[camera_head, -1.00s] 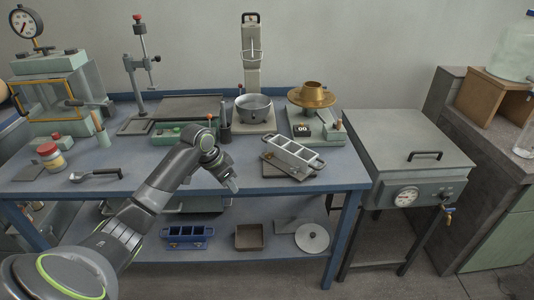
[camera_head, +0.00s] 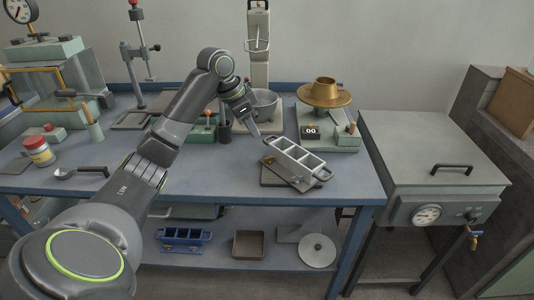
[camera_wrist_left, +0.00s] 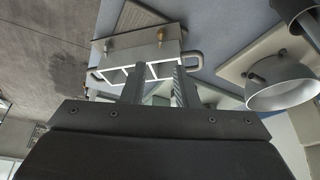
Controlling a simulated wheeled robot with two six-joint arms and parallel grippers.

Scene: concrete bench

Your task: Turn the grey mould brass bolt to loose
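The grey mould (camera_head: 290,167) is a long open frame with several compartments and a handle at each end. It lies tilted on a dark flat plate (camera_head: 270,180) near the right part of the bench. In the left wrist view the mould (camera_wrist_left: 138,52) shows one wall with two small brass bolts (camera_wrist_left: 161,36), set apart along it. My left gripper (camera_head: 257,131) is above the bench at the mould's left end, apart from it. In the wrist view its two fingers (camera_wrist_left: 159,85) are spread with nothing between them. My right gripper is not in view.
A metal bowl (camera_head: 264,101) stands just behind the left gripper. A brass pan (camera_head: 324,95) on a green-grey stand is behind the mould. The bench front (camera_head: 220,175) is clear.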

